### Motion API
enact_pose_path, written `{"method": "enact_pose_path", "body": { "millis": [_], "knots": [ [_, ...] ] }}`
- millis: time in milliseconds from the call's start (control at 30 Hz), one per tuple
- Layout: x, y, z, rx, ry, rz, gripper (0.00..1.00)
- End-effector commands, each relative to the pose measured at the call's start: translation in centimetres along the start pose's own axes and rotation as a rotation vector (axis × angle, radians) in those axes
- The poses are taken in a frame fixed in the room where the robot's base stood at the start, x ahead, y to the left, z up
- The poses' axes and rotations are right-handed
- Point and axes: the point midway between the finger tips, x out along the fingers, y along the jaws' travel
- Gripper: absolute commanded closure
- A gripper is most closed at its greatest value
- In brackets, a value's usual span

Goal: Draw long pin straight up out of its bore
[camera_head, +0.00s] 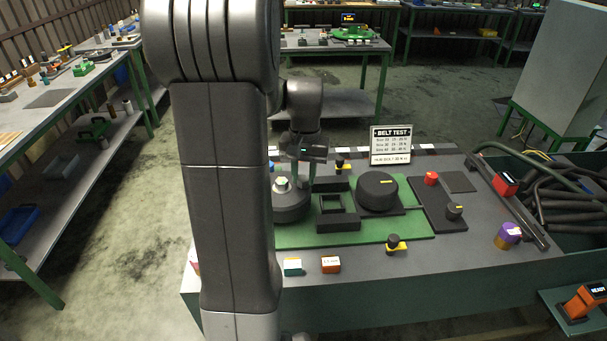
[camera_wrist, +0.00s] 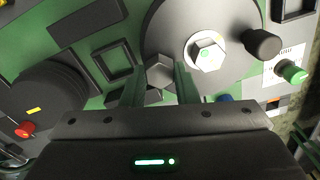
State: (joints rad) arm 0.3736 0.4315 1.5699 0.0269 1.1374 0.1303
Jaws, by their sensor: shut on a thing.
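In the wrist view, my gripper's (camera_wrist: 160,80) two fingers are closed on a grey faceted piece, which looks like the head of the long pin (camera_wrist: 160,70). The pin's shaft and bore are hidden, so I cannot tell how deep it sits. It is over the edge of a round dark disc (camera_wrist: 230,83). A white hexagonal piece (camera_wrist: 207,52) stands near the disc's middle. In the head view, my gripper (camera_head: 306,165) points down beside the round base (camera_head: 291,208), and the pin cannot be made out there.
A square dark frame (camera_head: 338,222) and a broad black drum (camera_head: 377,191) stand on the green plate (camera_head: 400,227) to the right. A black-and-yellow knob (camera_head: 393,244) stands at the plate's front edge. A BELT TEST sign (camera_head: 390,145) stands behind.

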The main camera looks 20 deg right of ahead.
Motion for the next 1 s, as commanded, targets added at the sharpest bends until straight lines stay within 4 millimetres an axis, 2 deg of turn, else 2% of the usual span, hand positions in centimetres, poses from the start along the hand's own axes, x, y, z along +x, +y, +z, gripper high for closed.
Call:
{"method": "enact_pose_path", "body": {
  "millis": [1000],
  "knots": [
    [-4.4, -0.1, 0.0, 0.000, 0.002, 0.000, 1.00]
  ]
}}
